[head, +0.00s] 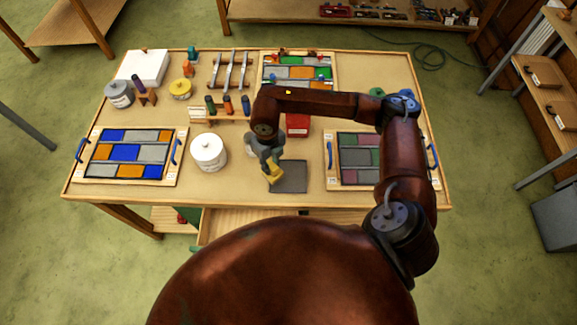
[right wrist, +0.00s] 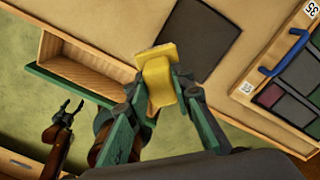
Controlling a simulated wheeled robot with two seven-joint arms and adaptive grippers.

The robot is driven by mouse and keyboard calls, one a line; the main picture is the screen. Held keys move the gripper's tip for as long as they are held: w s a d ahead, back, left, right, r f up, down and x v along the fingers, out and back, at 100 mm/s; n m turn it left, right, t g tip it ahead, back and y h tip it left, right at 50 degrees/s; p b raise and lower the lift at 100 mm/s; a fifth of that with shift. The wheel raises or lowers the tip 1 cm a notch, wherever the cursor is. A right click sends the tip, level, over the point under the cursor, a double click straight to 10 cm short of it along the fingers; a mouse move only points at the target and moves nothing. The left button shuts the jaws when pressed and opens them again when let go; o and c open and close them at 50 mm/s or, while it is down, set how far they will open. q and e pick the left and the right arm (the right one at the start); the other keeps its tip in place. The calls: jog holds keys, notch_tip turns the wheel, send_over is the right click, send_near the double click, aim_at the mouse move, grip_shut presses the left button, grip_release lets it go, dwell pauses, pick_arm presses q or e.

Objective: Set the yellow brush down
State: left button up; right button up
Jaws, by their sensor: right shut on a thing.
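The yellow brush (head: 275,175) is in my right gripper (head: 270,160), over the table's front middle, at the left edge of a dark grey mat (head: 289,179). In the right wrist view the yellow brush (right wrist: 157,75) sits between the two green-grey fingers, which are shut on it. The grey mat (right wrist: 199,38) lies just beyond it. I cannot tell whether the brush touches the table. My left gripper (right wrist: 73,104) shows only in the right wrist view, low by the table's front, with its fingers apart and empty.
A white lidded pot (head: 208,152) stands left of the mat and a red box (head: 297,125) behind it. An open drawer (right wrist: 85,65) juts from the table's front. Bare tabletop lies around the mat.

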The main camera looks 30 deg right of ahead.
jog(key=d+f+p, duration=0.1)
jog(key=d+f, duration=0.1)
jog(key=f, duration=0.1)
jog(key=w+d+f+p, duration=0.1)
jog(key=d+f, duration=0.2)
jog(key=d+f+p, duration=0.1)
jog(key=d+f, duration=0.1)
jog(key=f, duration=0.1)
jog(key=shift+w+d+f, duration=0.15)
jog(key=shift+f, duration=0.35)
jog(key=shift+f, duration=0.1)
jog(key=shift+f, duration=0.2)
jog(key=o, duration=1)
jog(key=shift+r, duration=0.1)
jog(key=shift+r, duration=0.1)
